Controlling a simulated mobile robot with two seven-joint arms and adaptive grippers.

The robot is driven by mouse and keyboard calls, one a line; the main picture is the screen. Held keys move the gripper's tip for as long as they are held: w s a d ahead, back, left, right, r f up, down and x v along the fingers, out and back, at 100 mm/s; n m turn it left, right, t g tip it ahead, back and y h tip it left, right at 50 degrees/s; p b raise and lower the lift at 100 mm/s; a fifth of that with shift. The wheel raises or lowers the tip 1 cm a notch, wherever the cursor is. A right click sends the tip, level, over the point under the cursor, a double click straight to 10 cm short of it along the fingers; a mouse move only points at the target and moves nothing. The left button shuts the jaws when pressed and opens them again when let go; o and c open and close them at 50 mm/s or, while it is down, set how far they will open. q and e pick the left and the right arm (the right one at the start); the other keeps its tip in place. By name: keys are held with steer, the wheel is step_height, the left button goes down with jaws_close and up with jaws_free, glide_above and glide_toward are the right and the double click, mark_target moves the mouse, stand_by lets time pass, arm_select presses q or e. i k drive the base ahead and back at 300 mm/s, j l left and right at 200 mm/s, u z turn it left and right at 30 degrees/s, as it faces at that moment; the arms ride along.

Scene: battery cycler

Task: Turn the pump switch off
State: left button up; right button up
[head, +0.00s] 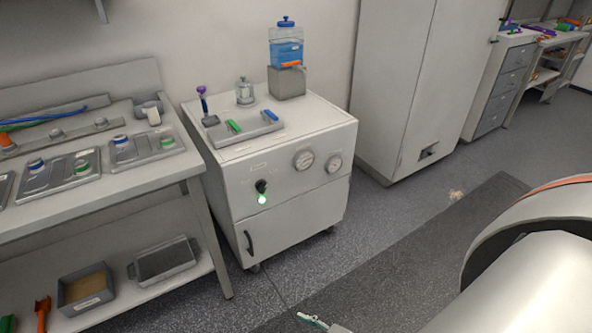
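The pump switch (261,186) is a small black knob on the front panel of the white cabinet (290,226). A green lamp (262,199) glows just below it. The knob's exact pointing direction is too small to read. A large white part of my own body (530,280) fills the lower right corner, well away from the cabinet.
A workbench (150,185) stands close on the left. The floor (300,270) before the cabinet looks clear. A small pale object (322,323), unclear, shows at the bottom edge.

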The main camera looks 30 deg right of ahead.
mark_target(261, 186)
steer(key=z, duration=0.6)
steer(key=i+l+z, duration=0.15)
steer(key=z, duration=0.2)
steer(key=i+l+z, duration=0.1)
steer(key=z, duration=0.25)
steer(key=i+z, duration=0.2)
steer(key=z, duration=0.15)
